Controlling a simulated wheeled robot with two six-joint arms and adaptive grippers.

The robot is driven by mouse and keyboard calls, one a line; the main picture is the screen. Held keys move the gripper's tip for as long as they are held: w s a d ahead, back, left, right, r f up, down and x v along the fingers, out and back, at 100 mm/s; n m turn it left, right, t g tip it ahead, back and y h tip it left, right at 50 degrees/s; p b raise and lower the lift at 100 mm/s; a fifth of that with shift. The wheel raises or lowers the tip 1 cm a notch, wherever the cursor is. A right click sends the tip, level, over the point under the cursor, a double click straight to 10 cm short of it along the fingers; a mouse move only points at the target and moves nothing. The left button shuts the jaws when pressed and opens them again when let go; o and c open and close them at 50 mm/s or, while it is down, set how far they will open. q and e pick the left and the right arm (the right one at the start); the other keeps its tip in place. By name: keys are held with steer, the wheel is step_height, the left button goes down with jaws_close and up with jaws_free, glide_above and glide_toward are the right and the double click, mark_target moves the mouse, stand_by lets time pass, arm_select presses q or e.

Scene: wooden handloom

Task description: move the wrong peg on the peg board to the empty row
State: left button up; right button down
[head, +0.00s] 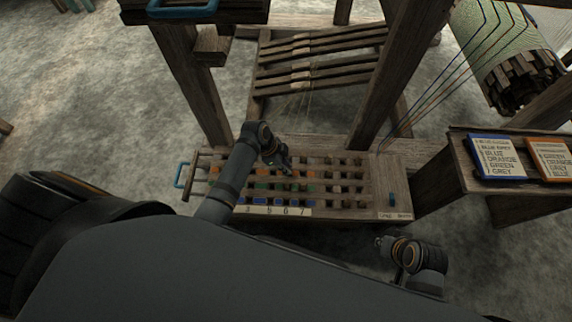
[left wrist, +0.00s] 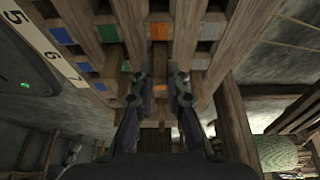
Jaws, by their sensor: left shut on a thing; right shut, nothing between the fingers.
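The peg board (head: 345,207) lies at the foot of the wooden loom in the head view, with rows of pegs marked blue, green, orange and grey. A number strip (head: 275,211) runs along its front edge. My left gripper (head: 286,168) is over the middle of the board's far side. My right gripper (head: 380,242) is shut and empty, in front of the board's right end.
A side bench (head: 462,172) at right holds a blue-framed card (head: 497,157) and an orange-framed card (head: 552,158) with colour words. Loom posts (head: 393,80) rise behind the board. A blue handle (head: 180,175) sticks out at the board's left end.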

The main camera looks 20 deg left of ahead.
arm_select(q)
steer(key=o, duration=0.8)
steer(key=v, duration=1.2)
